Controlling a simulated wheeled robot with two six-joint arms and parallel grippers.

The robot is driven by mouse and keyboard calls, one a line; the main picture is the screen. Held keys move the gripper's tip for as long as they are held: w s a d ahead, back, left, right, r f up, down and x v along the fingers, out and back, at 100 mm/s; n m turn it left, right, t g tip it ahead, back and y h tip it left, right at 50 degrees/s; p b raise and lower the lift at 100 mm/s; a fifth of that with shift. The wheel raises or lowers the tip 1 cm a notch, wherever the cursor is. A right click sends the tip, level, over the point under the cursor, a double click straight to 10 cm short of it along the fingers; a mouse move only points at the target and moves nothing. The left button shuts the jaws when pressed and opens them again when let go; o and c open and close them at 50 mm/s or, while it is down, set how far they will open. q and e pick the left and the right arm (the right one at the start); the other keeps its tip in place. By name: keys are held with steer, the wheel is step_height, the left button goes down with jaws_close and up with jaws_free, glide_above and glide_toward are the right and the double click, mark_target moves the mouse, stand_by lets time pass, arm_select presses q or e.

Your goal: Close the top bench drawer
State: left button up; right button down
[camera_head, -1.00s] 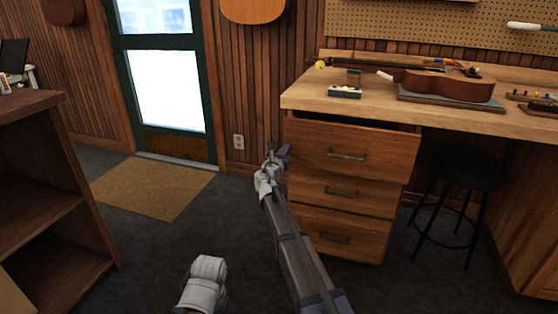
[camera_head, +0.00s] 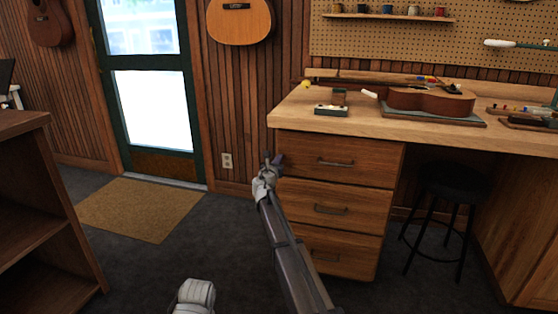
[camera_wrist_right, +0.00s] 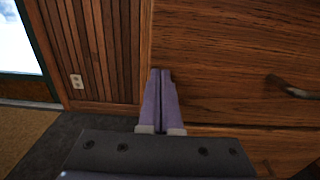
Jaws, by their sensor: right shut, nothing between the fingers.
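The top bench drawer (camera_head: 330,160) is the upper of three wooden drawers under the workbench. Its front looks flush with the drawers below, with no open gap showing under the benchtop. Its dark handle (camera_head: 335,162) is at the middle of the front and also shows in the right wrist view (camera_wrist_right: 292,87). My right gripper (camera_head: 272,161) is shut and empty at the left edge of the drawer front. In the right wrist view its fingers (camera_wrist_right: 160,98) are together near that edge; I cannot tell if they touch it.
The workbench top (camera_head: 290,112) holds a ukulele body (camera_head: 430,101), a small box (camera_head: 332,110) and tools. A black stool (camera_head: 452,188) stands right of the drawers. Wooden shelving (camera_head: 40,220) is at the left. The floor between is clear, with a tan mat (camera_head: 140,208).

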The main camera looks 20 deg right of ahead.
steer(key=shift+w+d+r, duration=0.1)
steer(key=shift+w+d, duration=0.15)
steer(key=shift+w, duration=0.1)
steer(key=v, duration=1.5)
steer(key=s+a+f+m+g+y, duration=0.1)
steer(key=s+a+f+m+g, duration=0.25)
steer(key=s+f+m, duration=0.65)
steer(key=s+a+f+m+g+y, duration=0.15)
steer(key=s+f+m+g, duration=0.45)
steer(key=s, duration=0.6)
steer(key=s+a+f+m+g+y, duration=0.3)
steer(key=s+a+m, duration=0.25)
steer(key=s, duration=0.55)
steer(key=s+a+f+m+g+y, duration=0.2)
steer(key=s+a+f+m+g, duration=0.15)
steer(key=s+a, duration=0.45)
arm_select(q)
step_height(320, 180, up, 38)
steer(key=p, duration=3.7)
steer(key=shift+a+f, duration=0.25)
steer(key=shift+a, duration=0.05)
arm_select(e)
step_height(320, 180, up, 38)
steer(key=s+d, duration=0.1)
steer(key=s, duration=0.1)
steer(key=shift+s+m, duration=0.3)
steer(key=shift+m, duration=0.1)
